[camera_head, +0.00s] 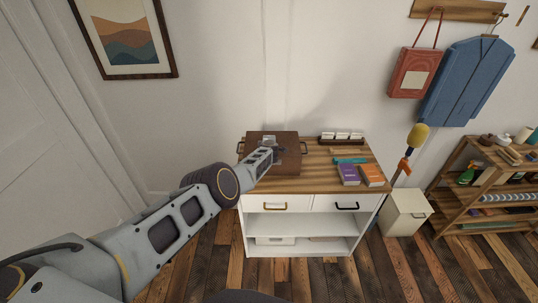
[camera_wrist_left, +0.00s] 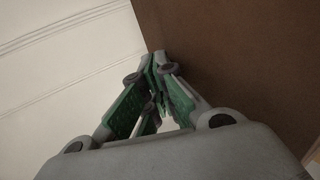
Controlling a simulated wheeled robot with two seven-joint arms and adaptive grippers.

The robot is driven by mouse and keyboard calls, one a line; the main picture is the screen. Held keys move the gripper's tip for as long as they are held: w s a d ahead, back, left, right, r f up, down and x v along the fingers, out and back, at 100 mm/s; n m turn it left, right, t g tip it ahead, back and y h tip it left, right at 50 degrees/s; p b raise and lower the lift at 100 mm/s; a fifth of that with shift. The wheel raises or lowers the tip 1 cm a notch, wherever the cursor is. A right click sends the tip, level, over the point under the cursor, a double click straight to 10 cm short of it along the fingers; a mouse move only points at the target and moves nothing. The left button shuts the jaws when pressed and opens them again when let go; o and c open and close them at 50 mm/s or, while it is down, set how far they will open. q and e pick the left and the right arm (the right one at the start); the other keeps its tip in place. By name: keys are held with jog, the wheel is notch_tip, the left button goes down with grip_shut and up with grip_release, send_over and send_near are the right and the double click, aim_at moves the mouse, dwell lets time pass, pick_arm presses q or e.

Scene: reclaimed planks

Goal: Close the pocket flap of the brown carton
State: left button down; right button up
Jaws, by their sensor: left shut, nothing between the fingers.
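The brown carton (camera_head: 290,160) stands on the left part of the wooden cabinet top, with a dark handle at each side. Its brown face (camera_wrist_left: 240,60) fills the right side of the left wrist view. My left gripper (camera_head: 279,149) reaches in from the left over the carton in the head view. In the left wrist view its fingertips (camera_wrist_left: 158,58) are together and empty, close to the edge of the brown face. I cannot tell whether they touch it. The pocket flap cannot be made out clearly, and my gripper hides part of the carton. My right gripper is not in view.
A purple book (camera_head: 349,175) and an orange book (camera_head: 372,175) lie on the cabinet top (camera_head: 318,183) to the right. A dark rack with white cards (camera_head: 341,137) stands behind them. The wall rises directly behind the cabinet.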

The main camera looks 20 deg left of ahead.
pick_arm(q)
jog(key=shift+r, duration=0.15)
jog(key=shift+r+p, duration=0.5)
jog(key=shift+p, duration=0.15)
jog(key=shift+r, duration=0.2)
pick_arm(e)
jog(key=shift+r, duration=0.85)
pick_arm(q)
jog(key=shift+r+p, duration=0.15)
jog(key=shift+p, duration=0.25)
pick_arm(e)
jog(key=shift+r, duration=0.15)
